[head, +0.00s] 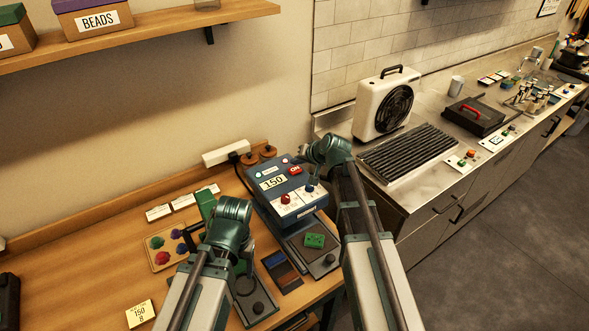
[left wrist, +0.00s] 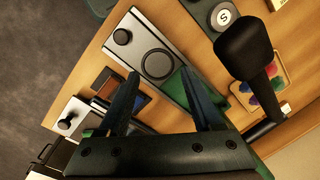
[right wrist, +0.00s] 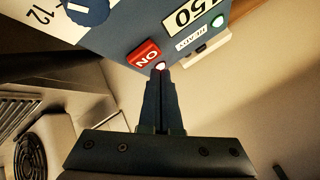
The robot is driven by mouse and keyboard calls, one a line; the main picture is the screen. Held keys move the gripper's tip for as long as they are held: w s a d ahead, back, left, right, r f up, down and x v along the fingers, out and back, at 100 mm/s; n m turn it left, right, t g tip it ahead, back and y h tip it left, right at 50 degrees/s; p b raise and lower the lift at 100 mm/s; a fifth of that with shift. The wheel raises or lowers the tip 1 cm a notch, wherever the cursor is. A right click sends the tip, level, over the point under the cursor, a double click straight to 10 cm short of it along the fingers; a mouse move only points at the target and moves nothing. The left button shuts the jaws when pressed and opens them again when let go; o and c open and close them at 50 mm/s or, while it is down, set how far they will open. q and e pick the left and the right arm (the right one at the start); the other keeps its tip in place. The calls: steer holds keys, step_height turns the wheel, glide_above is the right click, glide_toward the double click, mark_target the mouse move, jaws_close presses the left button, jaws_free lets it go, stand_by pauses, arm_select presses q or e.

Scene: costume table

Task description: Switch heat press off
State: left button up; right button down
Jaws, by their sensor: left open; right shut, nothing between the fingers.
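The heat press control box (head: 285,192) is blue-grey with a 150 display (head: 272,183) and a red rocker switch (head: 295,170) marked ON. In the right wrist view the red switch (right wrist: 145,54) sits at the box's edge beside a small lit lamp (right wrist: 161,66). My right gripper (right wrist: 160,75) is shut and empty, its tips close to the lamp and switch; I cannot tell whether they touch. In the head view its fingers are largely hidden by the wrist. My left gripper (left wrist: 160,78) is open and empty above a grey device with a black ring (left wrist: 157,63).
A white fan heater (head: 378,105) and black grille (head: 408,152) stand on the metal counter to the right.

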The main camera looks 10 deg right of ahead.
mark_target(296, 171)
stand_by(0.6)
steer(key=shift+f+b, duration=0.45)
steer(key=shift+f+b, duration=0.5)
stand_by(0.5)
steer(key=shift+r, duration=0.2)
steer(key=shift+r+p, duration=0.8)
steer(key=shift+p, duration=0.15)
step_height(296, 171, up, 6)
steer(key=p, duration=0.6)
